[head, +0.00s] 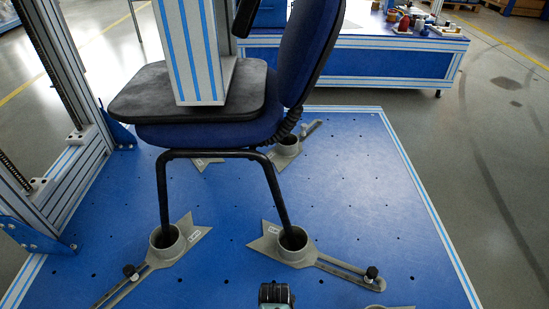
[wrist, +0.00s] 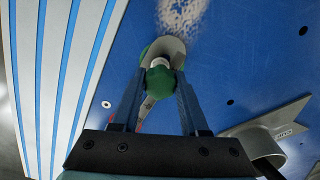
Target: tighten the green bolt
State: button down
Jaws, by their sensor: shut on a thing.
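The green bolt (wrist: 160,84) shows in the wrist view between the two blue-grey fingers of my gripper (wrist: 158,75). My gripper is shut on the bolt. A pale rounded fitting (wrist: 165,47) sits just beyond the bolt, with a dark, partly shaded opening. A thin grey strip shows below the bolt, between the fingers. The fingers hide the sides of the bolt, and I cannot tell how deep it sits. Neither the green bolt nor my gripper's fingers can be made out in the head view.
A blue chair (head: 208,133) stands on the blue platform (head: 352,178), its visible front legs in grey cup clamps (head: 293,241) with black knobs. A frame post stands at left. A workbench (head: 350,61) stands behind.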

jog(key=m, duration=0.4)
jog(key=shift+c, duration=2.2)
grip_release()
jog(key=n, duration=0.4)
